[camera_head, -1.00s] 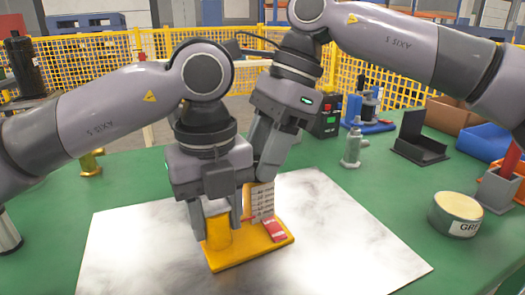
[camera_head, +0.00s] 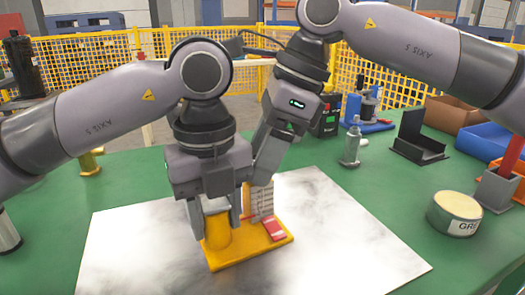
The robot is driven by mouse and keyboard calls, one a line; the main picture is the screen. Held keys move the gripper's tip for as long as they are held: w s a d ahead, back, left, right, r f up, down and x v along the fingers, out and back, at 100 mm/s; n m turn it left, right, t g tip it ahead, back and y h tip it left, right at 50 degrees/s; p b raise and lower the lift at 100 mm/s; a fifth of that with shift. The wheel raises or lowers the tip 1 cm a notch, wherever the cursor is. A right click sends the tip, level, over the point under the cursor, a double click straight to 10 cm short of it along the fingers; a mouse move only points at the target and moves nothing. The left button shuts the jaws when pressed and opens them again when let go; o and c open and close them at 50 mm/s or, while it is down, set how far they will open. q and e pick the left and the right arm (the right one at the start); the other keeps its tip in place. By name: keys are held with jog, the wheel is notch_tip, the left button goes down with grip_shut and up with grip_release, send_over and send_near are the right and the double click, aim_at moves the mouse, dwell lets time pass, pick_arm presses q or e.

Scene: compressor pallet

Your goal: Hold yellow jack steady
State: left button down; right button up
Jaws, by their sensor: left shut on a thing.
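The yellow jack (camera_head: 219,238) stands upright on a white sheet (camera_head: 335,235) on the green table, its flat base plate under it. My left gripper (camera_head: 215,215) comes down from above and is shut on the jack's upper part, fingers on either side. My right gripper (camera_head: 265,165) is just behind and to the right of my left one, pointing down. Its fingertips are partly hidden, so I cannot tell its opening. A red piece (camera_head: 274,230) lies on the base plate. A pale slatted piece (camera_head: 262,201) stands behind it, below my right gripper.
A round tin (camera_head: 455,213) stands at the right. Behind it are a grey holder (camera_head: 497,190) with red items, blue bins (camera_head: 487,142) and a black stand (camera_head: 418,140). A brass fitting (camera_head: 91,162) is at the left.

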jog(key=shift+s+a+n, duration=0.1)
jog(key=shift+n, duration=0.3)
jog(key=n+g, duration=0.1)
jog(key=n, duration=0.3)
jog(key=shift+w+g, duration=0.2)
jog(key=shift+g, duration=0.2)
jog(key=v, duration=1.2)
jog(key=shift+m+t, duration=0.3)
jog(key=shift+m, duration=0.4)
jog(key=x, duration=1.1)
jog(key=shift+s+f, duration=0.3)
jog(key=shift+s, duration=0.1)
jog(key=d+r+m, duration=0.2)
jog(key=d+r, duration=0.2)
jog(key=r, duration=0.7)
jog(key=shift+d+t, duration=0.15)
jog(key=shift+t, duration=0.25)
jog(key=shift+w, duration=0.25)
